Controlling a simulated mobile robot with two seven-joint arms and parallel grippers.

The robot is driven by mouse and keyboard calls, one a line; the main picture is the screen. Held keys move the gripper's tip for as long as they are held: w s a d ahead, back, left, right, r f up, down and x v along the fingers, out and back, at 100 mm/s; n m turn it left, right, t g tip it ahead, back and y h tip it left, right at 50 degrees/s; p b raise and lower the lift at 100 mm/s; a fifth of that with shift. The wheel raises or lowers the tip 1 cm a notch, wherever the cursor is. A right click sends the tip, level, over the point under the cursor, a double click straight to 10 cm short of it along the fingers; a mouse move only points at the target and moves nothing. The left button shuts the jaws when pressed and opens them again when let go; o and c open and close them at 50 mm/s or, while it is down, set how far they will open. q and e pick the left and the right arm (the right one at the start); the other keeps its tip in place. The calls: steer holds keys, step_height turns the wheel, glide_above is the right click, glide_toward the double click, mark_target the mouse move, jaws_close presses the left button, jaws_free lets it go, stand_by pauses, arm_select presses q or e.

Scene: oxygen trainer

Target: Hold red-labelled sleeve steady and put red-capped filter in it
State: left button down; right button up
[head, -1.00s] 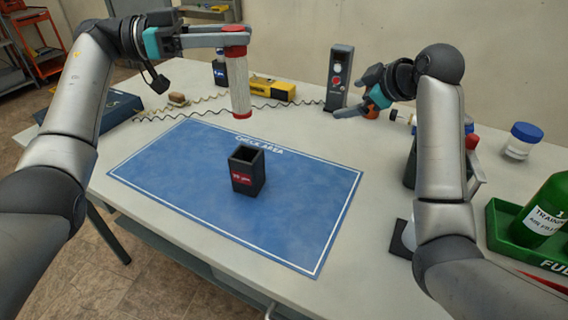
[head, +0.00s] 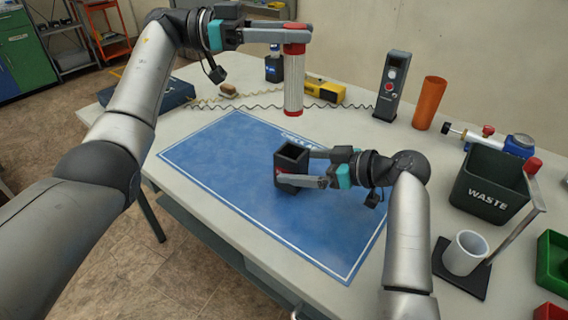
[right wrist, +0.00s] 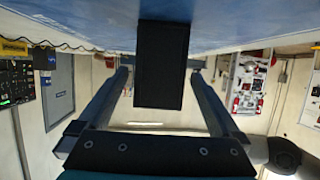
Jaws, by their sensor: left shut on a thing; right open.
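The red-capped filter (head: 294,85) has a white pleated body and red ends. My left gripper (head: 290,40) is shut on its top cap and holds it upright in the air, over the back of the blue mat. The red-labelled sleeve (head: 291,158) is a black, open-topped square box standing upright on the mat, below the filter in the head view; its label is mostly hidden. My right gripper (head: 300,167) is open, with one finger on either side of the sleeve. In the right wrist view the dark sleeve (right wrist: 162,65) shows between the fingers, with gaps on both sides.
The blue mat (head: 215,160) is otherwise clear. At the right stand a black waste bin (head: 488,190), a white cup (head: 465,252) and an orange cylinder (head: 429,103).

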mark_target(280, 164)
steer(key=shift+x, duration=2.85)
steer(key=shift+w, duration=0.1)
steer(key=c, duration=1.4)
